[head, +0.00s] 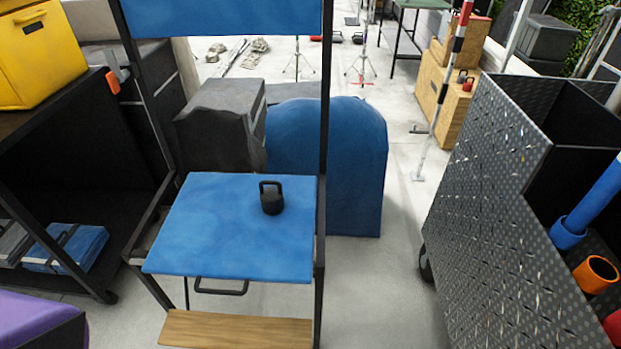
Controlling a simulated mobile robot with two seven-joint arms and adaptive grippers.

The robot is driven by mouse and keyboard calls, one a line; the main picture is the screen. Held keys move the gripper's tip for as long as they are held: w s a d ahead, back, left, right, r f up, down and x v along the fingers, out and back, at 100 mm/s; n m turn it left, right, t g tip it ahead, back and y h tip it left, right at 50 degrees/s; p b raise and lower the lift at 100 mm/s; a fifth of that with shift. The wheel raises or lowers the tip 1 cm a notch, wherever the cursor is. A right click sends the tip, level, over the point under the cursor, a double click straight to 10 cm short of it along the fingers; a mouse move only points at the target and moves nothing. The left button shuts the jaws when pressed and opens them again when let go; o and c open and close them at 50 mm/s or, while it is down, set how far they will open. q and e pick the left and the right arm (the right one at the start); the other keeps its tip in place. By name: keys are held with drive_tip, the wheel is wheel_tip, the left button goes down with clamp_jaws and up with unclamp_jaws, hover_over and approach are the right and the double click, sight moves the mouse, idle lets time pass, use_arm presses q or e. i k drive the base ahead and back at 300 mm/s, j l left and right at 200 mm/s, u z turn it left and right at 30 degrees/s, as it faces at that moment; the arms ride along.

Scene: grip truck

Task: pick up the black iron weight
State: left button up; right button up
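The black iron weight (271,203), shaped like a small kettlebell with a squared handle on top, stands upright on a blue board (205,235). It is near the board's right side, and nothing touches its handle. The blue board is a shelf in a black metal frame (321,215). Neither of my grippers is in the head view.
A black metal cart (490,200) with tubes stands at the right. A dark shelf with a yellow case (40,50) stands at the left. A blue rounded block (345,160) is behind the frame. Open floor (390,290) lies between frame and cart.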

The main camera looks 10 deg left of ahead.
sight(272, 198)
drive_tip(key=u, duration=0.75)
